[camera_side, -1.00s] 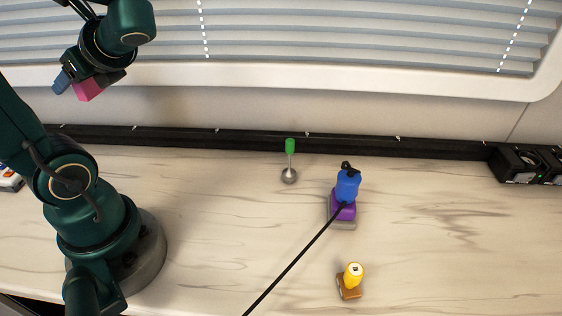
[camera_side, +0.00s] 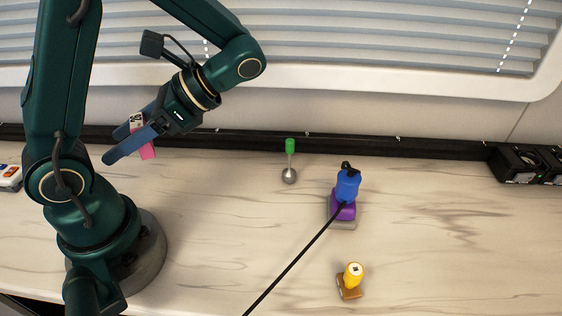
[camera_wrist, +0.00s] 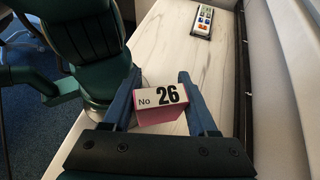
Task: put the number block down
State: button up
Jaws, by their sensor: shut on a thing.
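The number block is a small pink block with a white face reading "No 26" (camera_wrist: 161,97). In the side view the pink block (camera_side: 146,151) is held between the blue fingers of my gripper (camera_side: 130,146), in the air at the left, in front of the wall. In the wrist view my gripper (camera_wrist: 158,103) has one finger on each side of the block, with the numbered face toward the camera. The block's far side is hidden.
Black boxes (camera_side: 525,163) stand right.

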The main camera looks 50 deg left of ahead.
jog(key=w+d+r+n+h, duration=0.1)
jog(key=w+d+n+h, duration=0.1)
jog(key=d+n+h, duration=1.1)
notch_tip(320, 180, up, 6)
jog(key=n+t+h, duration=0.3)
jog(key=n, duration=0.1)
send_over(269, 302)
jog(key=shift+r, duration=0.15)
notch_tip(269, 302, down, 11)
jog(key=shift+f, duration=0.1)
notch_tip(269, 302, down, 11)
jog(key=shift+r, duration=0.1)
jog(key=o, duration=1.3)
